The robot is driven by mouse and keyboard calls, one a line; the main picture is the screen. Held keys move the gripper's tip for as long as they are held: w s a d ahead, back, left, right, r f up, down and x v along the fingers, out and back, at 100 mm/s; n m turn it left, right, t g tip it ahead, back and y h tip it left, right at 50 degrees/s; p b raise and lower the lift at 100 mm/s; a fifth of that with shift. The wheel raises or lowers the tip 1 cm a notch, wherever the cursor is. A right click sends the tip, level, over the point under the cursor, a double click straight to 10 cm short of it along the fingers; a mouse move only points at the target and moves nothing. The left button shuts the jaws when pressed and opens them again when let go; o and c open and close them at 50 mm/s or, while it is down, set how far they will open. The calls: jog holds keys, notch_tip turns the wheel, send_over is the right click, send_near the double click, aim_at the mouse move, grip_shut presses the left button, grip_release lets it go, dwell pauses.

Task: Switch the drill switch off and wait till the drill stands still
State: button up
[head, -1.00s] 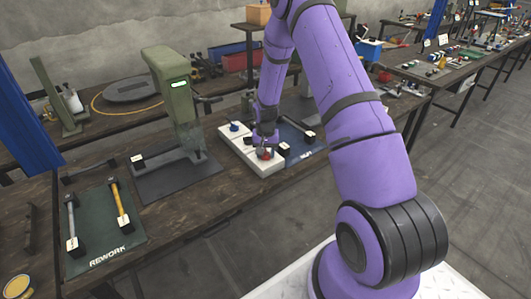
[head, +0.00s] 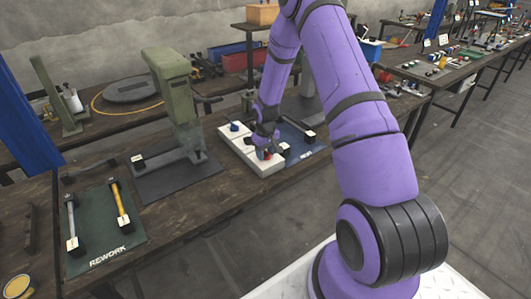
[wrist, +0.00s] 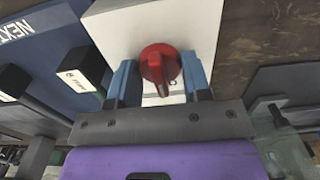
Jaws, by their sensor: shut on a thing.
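The red rotary switch (wrist: 159,65) sits on a white box (wrist: 205,25). Its ridge points towards my gripper in the wrist view, and a small mark shows beside it. My gripper (wrist: 159,80) has its two blue fingers on either side of the red knob and is shut on it. In the head view the knob (head: 265,155) shows just below my gripper (head: 264,148), on the white box (head: 239,146). The green drill press (head: 168,72) stands to the left, its front lamp dark. Whether its spindle turns cannot be told.
A green REWORK mat (head: 93,235) with two tools lies at the front left. The bench front edge is mostly clear.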

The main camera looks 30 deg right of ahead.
aim_at(265, 151)
dwell(0.4)
jog(key=o, duration=0.9)
jog(key=shift+r, duration=0.1)
notch_tip(265, 151, up, 11)
jog(key=shift+f, duration=0.2)
